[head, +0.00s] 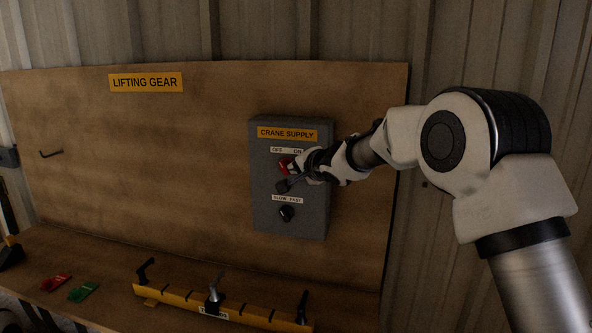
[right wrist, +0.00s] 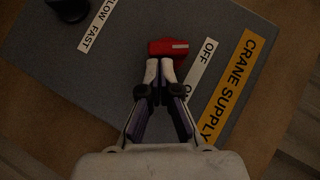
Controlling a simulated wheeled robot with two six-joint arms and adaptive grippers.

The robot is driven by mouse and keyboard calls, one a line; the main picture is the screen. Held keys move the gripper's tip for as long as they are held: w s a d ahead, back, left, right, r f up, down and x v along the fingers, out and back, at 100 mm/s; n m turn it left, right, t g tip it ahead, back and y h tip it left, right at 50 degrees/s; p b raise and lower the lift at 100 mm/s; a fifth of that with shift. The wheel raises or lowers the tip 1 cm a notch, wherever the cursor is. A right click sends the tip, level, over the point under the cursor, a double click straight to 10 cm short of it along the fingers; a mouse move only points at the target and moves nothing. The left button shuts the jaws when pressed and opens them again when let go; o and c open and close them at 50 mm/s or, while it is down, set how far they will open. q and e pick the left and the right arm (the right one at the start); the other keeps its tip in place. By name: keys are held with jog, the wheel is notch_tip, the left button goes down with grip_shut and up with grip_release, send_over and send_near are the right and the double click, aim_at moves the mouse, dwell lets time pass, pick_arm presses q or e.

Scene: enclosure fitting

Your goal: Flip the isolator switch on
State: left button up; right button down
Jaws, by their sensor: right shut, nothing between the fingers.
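The isolator switch is a red knob (head: 286,164) on the grey crane supply box (head: 262,205), under a white OFF/ON label (head: 277,150). In the right wrist view the red knob (right wrist: 168,48) lies just beyond my fingertips, beside the OFF end of the label. My right gripper (head: 286,180) is shut and empty, with its fingertips at or very near the knob; I cannot tell if they touch. It also shows in the right wrist view (right wrist: 159,72). My gripper hides part of the knob and the ON end of the label. My left gripper is not seen.
A black knob (head: 286,213) sits lower on the box under a SLOW/FAST label. A yellow rack (head: 175,300) with black-handled tools stands on the bench below. A red tag (head: 55,283) and a green tag (head: 83,291) lie at left. A hook (head: 50,155) is on the board.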

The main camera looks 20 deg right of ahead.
dwell(0.3)
jog(key=shift+f, duration=0.1)
jog(key=shift+d+f+m+t+b, duration=0.1)
jog(key=shift+f+m+t+b, duration=0.1)
jog(key=shift+m+t+b, duration=0.25)
